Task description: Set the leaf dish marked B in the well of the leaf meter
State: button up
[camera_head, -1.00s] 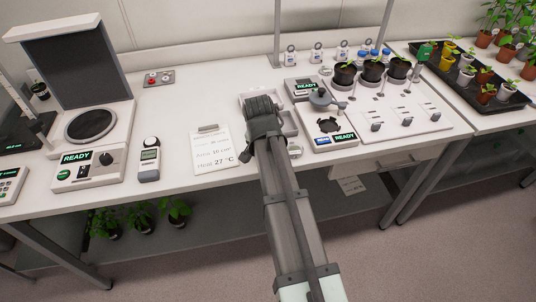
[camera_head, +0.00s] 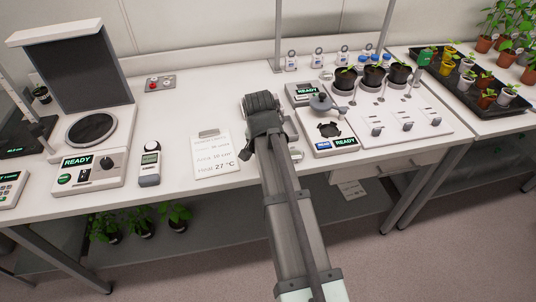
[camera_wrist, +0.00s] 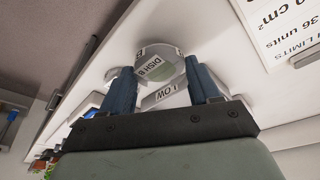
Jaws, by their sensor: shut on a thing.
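My gripper (camera_wrist: 160,92) is shut on a small round white dish (camera_wrist: 160,62) labelled "DISH B", with one finger on each side. In the head view my gripper (camera_head: 262,112) is above the bench's middle; its own wrist hides the dish there. To its right is a low white device (camera_head: 330,146) with a dark notched round well (camera_head: 329,129), a lit READY screen and a grey round part swung to the back. It looks like the leaf meter, though I cannot read its name. The well looks empty.
A white tray (camera_head: 291,130) is partly hidden behind my gripper. A limits card (camera_head: 213,157) lies to the left, beside a handheld meter (camera_head: 149,165). A larger READY instrument (camera_head: 85,172) with a raised lid stands far left. Potted plants (camera_head: 374,75) stand behind right.

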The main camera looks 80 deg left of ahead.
notch_tip(320, 180, up, 6)
jog(key=shift+r, duration=0.15)
jog(key=shift+w+r, duration=0.1)
jog(key=shift+r, duration=0.25)
jog(key=w+m, duration=0.1)
jog(key=w, duration=0.5)
jog(key=w+m, duration=0.1)
jog(key=w, duration=1.2)
jog(key=shift+w+a+r+m+t, duration=0.15)
jog(key=shift+w+a+m+t, duration=0.15)
jog(key=shift+m, duration=0.1)
jog(key=a+n, duration=0.1)
jog(key=n, duration=0.2)
jog(key=w+a+n+g, duration=0.1)
jog(key=a+n, duration=0.1)
jog(key=n, duration=0.1)
jog(key=w+a+r+n+g, duration=0.1)
jog(key=a+n, duration=0.1)
jog(key=shift+w+a+n+y, duration=0.15)
jog(key=shift+a+n+y, duration=0.05)
jog(key=shift+n+y, duration=0.2)
jog(key=shift+f, duration=0.1)
jog(key=shift+f, duration=0.1)
jog(key=shift+f, duration=2.75)
